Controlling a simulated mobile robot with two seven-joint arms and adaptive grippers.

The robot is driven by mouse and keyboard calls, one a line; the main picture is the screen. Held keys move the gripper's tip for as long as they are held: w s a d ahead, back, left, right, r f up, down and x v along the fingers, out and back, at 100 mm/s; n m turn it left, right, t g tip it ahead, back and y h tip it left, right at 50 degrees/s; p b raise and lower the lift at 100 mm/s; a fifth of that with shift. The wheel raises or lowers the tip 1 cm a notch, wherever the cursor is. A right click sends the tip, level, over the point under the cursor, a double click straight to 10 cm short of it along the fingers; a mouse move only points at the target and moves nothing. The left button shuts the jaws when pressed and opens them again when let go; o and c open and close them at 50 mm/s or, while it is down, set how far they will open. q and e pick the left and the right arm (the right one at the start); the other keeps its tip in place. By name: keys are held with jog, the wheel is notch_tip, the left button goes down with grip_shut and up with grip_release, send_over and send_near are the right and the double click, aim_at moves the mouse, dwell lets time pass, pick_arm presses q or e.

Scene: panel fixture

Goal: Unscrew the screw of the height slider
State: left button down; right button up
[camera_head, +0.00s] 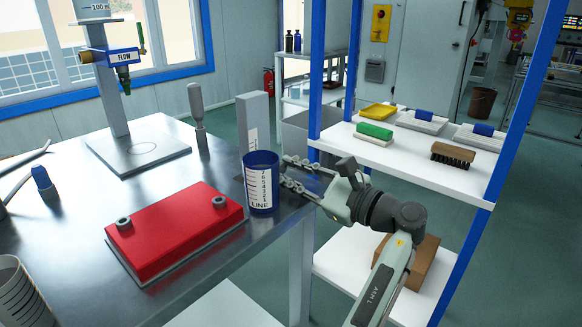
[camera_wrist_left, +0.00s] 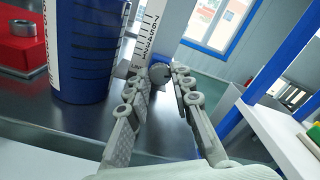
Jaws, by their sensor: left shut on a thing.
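The height slider is a grey upright post with a printed scale (camera_head: 253,115) at the table's right edge. It also shows in the wrist view (camera_wrist_left: 168,22). In the head view the screw is hidden behind the blue cup and the fingers. My left gripper (camera_head: 287,171) reaches in from the right, its fingers pointing left. In the wrist view my left gripper (camera_wrist_left: 170,77) has its fingertips on both sides of the knob, shut on it. My right gripper is out of view.
A dark blue cup (camera_head: 261,188) marked LINE stands close in front of the post, near my fingers. A red block (camera_head: 175,232) with two grey rings is at the table front. The table middle is clear.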

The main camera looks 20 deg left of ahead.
pick_arm(q)
jog(key=shift+n, duration=0.9)
jog(key=c, duration=1.3)
grip_release()
jog(key=shift+f, duration=0.1)
